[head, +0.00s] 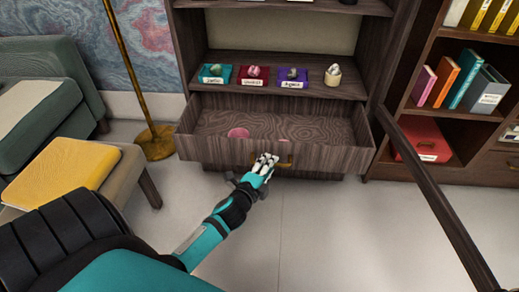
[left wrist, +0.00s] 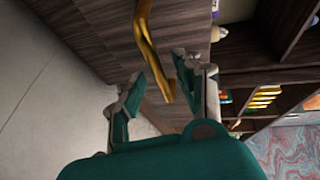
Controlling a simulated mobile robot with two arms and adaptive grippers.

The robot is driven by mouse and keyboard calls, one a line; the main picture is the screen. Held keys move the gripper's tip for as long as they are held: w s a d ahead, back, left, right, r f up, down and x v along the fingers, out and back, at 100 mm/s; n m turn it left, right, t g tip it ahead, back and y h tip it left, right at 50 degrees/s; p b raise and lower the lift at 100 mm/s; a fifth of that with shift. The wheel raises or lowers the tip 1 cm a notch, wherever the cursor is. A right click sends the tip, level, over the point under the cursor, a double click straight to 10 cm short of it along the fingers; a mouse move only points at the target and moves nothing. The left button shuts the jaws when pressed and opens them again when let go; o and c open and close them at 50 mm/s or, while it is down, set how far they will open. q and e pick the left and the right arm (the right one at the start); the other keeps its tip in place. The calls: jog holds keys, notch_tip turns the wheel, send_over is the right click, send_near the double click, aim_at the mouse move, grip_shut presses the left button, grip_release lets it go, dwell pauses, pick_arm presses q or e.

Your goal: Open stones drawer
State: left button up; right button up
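The wooden drawer (head: 325,126) below the stone shelf is pulled out, and its inside shows. A pink round piece (head: 238,133) lies in it. A gold handle (head: 285,161) is on its front; the handle also shows in the left wrist view (left wrist: 148,40). My left gripper (head: 266,160) is at the handle in the head view. In the left wrist view my left gripper (left wrist: 158,82) has its teal fingers apart, with the handle's end between them, nearer the right finger. Whether a finger touches it I cannot tell. My right gripper is out of view.
Labelled stones in teal (head: 215,74), red (head: 252,75) and purple (head: 291,77) trays stand on the shelf above. A dark slanting bar (head: 440,205) crosses at right. A brass lamp (head: 156,140) and a bench with a yellow cushion (head: 65,172) stand left.

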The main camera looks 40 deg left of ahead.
pick_arm(q)
jog(key=v, duration=1)
jog(key=shift+s, duration=0.3)
jog(key=shift+r, duration=0.1)
